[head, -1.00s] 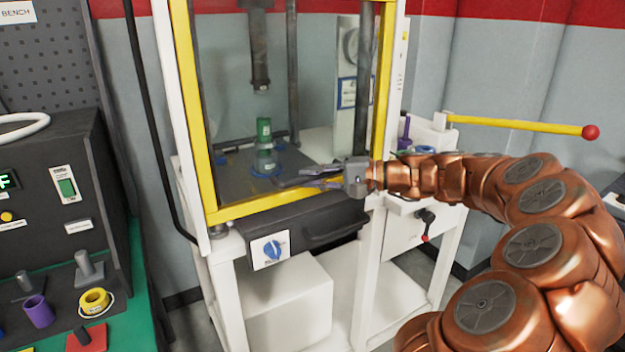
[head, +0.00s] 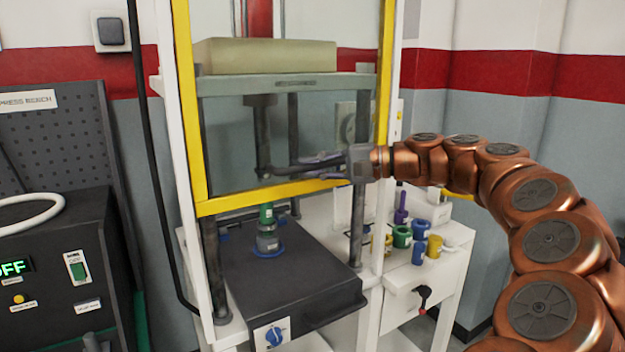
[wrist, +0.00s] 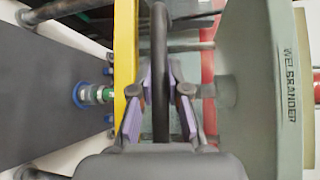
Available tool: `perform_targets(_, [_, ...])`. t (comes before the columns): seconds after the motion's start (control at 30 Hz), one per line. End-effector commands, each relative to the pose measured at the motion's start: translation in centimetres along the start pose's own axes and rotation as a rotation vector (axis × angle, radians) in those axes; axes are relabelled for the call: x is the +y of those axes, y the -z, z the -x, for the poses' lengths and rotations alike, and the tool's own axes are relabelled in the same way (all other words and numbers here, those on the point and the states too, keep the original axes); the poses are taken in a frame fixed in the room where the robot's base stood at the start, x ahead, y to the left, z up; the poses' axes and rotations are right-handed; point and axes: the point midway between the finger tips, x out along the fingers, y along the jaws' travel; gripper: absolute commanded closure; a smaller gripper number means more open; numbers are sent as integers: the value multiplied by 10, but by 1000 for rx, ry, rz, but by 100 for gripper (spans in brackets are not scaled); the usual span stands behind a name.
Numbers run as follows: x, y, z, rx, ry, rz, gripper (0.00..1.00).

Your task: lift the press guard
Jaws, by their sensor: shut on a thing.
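The press guard (head: 199,120) is a clear panel in a yellow frame on the white press stand. It is raised, with its yellow bottom bar above the dark press bed (head: 310,285) and an open gap below. Its dark handle (wrist: 160,60) runs between my fingers in the wrist view. My gripper (head: 318,163), with purple finger pads, is shut on this handle just above the bottom bar; the yellow bar also shows beside the fingers in the wrist view (wrist: 125,55).
A green-topped fixture (head: 267,232) stands on the bed below the guard. Several coloured cups, including a green one (head: 402,237), stand on the white side table to the right. A black control box (head: 60,260) stands at left. A grey crosshead (head: 300,84) is behind the guard.

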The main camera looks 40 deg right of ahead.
Motion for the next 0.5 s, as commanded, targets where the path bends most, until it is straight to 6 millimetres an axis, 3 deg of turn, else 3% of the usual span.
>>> perform_targets(0.13, [-9, -2, 1, -1, 0, 0, 100])
perform_targets(0.5, [-9, -1, 1, -1, -1, -1, 100])
